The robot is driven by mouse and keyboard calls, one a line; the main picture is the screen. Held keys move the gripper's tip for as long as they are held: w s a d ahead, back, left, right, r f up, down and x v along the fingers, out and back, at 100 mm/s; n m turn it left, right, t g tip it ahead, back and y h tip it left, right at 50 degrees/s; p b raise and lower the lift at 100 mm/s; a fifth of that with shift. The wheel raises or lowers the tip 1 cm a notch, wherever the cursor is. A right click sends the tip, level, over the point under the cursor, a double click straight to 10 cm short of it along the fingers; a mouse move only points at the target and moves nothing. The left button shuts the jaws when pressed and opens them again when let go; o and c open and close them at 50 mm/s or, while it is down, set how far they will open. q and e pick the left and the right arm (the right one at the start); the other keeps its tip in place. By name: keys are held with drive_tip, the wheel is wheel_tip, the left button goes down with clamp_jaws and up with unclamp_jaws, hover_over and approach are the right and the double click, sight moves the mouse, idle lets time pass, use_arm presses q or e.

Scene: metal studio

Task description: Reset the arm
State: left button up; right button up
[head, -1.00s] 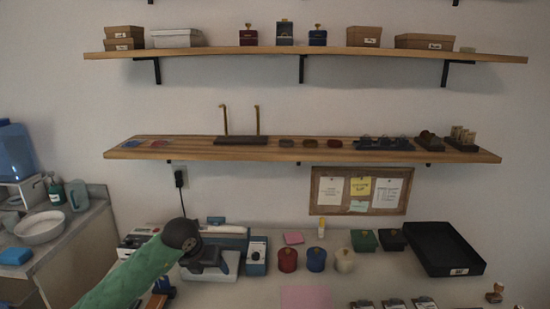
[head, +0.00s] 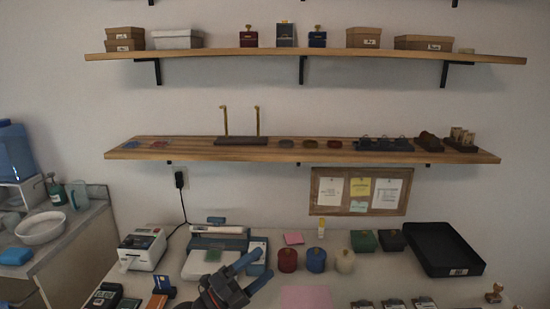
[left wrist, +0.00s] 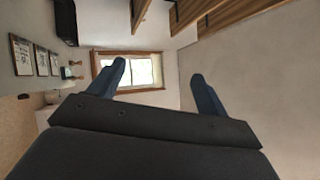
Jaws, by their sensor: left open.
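My left gripper (head: 252,271) is low in the head view, over the front of the work table, with its two blue fingers apart and nothing between them. The fingers point up and to the right, toward the round lidded pots. In the left wrist view, the same gripper (left wrist: 160,85) shows its two fingers spread, with a bright window (left wrist: 140,70) beyond them. My right gripper is in neither view.
The table (head: 205,290) holds a label printer (head: 142,249), a blue and white device (head: 216,240), a red pot (head: 287,260), a blue pot (head: 316,260), a cream pot (head: 345,261) and a black tray (head: 444,248). A wooden shelf (head: 190,150) runs above.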

use_arm(q)
drive_tip(key=a+f+n+t+y, duration=0.3)
drive_tip(key=a+n+t+y, duration=0.85)
drive_tip(key=n, duration=0.55)
drive_tip(key=s+a+f+n+g+y, duration=0.3)
drive_tip(key=f+n+g+y, duration=0.1)
drive_tip(key=f+n+y, duration=0.15)
drive_tip(key=s+a+f+n+g+y, duration=0.3)
drive_tip(key=a+f+n+g+y, duration=0.1)
drive_tip(key=f, duration=0.3)
drive_tip(key=s+d+f+n+g+h, duration=0.1)
drive_tip(key=s+f+g, duration=0.6)
drive_tip(key=s, duration=0.4)
drive_tip(key=s+f+n+g+h, duration=0.15)
drive_tip(key=s+f+g, duration=0.35)
drive_tip(key=s+f, duration=0.55)
drive_tip(key=s+d+f+g, duration=0.1)
drive_tip(key=d+f, duration=0.2)
drive_tip(key=f, duration=0.5)
drive_tip(key=s+d+f+g, duration=0.1)
drive_tip(key=s+d+f, duration=0.1)
drive_tip(key=f, duration=0.7)
drive_tip(key=shift+s+d+m+h, duration=0.3)
drive_tip(key=shift+d+m+h, duration=0.1)
drive_tip(key=shift+h, duration=0.05)
